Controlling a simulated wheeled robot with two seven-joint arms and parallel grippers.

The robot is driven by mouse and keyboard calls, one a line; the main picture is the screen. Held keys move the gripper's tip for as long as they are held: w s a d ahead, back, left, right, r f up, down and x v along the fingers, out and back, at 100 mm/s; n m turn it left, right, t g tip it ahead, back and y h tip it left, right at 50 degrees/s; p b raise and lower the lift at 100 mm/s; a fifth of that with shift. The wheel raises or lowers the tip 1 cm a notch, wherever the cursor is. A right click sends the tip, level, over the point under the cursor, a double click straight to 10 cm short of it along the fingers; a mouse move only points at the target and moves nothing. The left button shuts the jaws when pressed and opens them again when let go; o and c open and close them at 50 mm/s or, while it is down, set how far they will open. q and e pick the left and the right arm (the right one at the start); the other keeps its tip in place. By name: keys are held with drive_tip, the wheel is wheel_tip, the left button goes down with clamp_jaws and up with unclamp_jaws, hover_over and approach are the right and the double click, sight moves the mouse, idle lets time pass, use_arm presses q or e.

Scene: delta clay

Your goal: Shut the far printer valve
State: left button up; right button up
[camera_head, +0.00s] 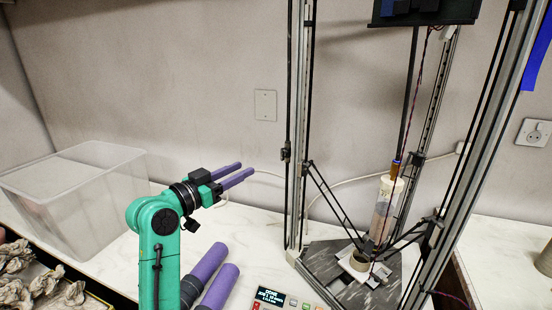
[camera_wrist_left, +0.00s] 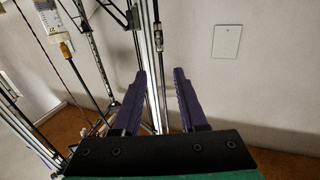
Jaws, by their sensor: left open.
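The delta clay printer stands at the right in the head view, with a dark base plate (camera_head: 323,262) and an upright clay tube (camera_head: 384,212). An orange-brown fitting (camera_head: 395,169) tops the tube, and a brass-coloured fitting (camera_wrist_left: 66,49) shows at upper left in the left wrist view. I cannot tell which part is the far valve. My left gripper (camera_head: 246,172) is open and empty, left of the printer's left post (camera_head: 297,130) in the head view. In the left wrist view the post passes between its purple fingers (camera_wrist_left: 160,74); contact is not visible. My right gripper is not in view.
A clear plastic bin (camera_head: 75,195) stands at the left, with crumpled grey lumps (camera_head: 40,285) in front. Two purple cylinders (camera_head: 214,270) lie low in the middle, beside a small display box (camera_head: 270,297). Thin rods, wires and posts crowd the printer. The white counter behind the gripper is mostly clear.

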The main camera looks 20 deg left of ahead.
sight(281, 152)
use_arm(q)
drive_tip(key=p+x, duration=0.4)
drive_tip(key=x, duration=0.9)
drive_tip(key=shift+w+d+f+p, duration=0.15)
drive_tip(key=shift+w+p, duration=0.05)
drive_tip(key=shift+p, duration=0.2)
drive_tip(key=shift+w+d+f, duration=0.1)
drive_tip(key=shift+w+d, duration=0.05)
drive_tip(key=shift+w, duration=0.25)
clamp_jaws()
